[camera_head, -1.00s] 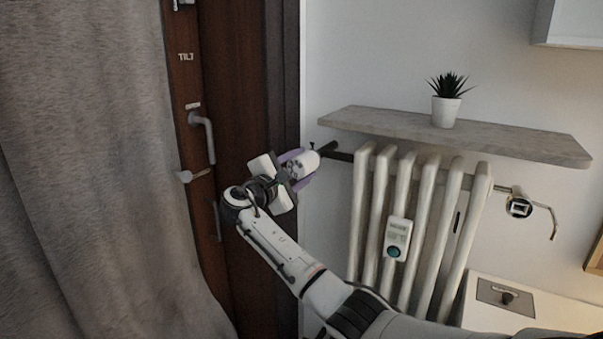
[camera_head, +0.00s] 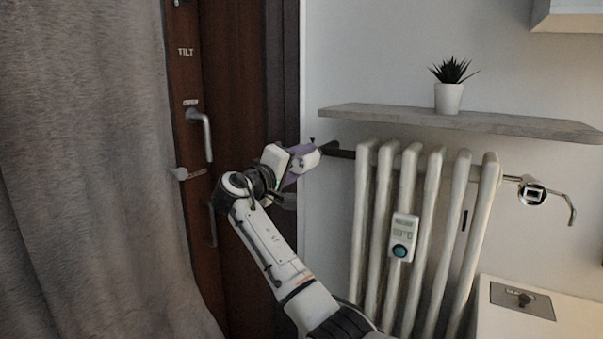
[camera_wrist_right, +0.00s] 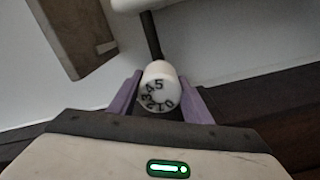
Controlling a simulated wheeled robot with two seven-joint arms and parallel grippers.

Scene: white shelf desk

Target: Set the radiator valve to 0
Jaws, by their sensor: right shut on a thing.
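The radiator valve (camera_head: 311,157) is a white knob at the left end of the radiator's dark pipe. In the right wrist view the knob (camera_wrist_right: 158,90) shows its numbered face, with 5 near the top, 2 and 1 at the bottom and 0 at the lower right. My right gripper (camera_head: 302,160) is shut on the knob, with a purple finger on each side of it; the gripper also shows in the right wrist view (camera_wrist_right: 160,98). A set mark on the knob is too small to tell. My left gripper is not in view.
The white radiator (camera_head: 410,240) stands right of the valve, with a small meter (camera_head: 403,238) on its front. A shelf (camera_head: 450,122) with a potted plant (camera_head: 449,97) hangs above. A dark door frame (camera_head: 245,90) and grey curtain (camera_head: 80,170) are at left.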

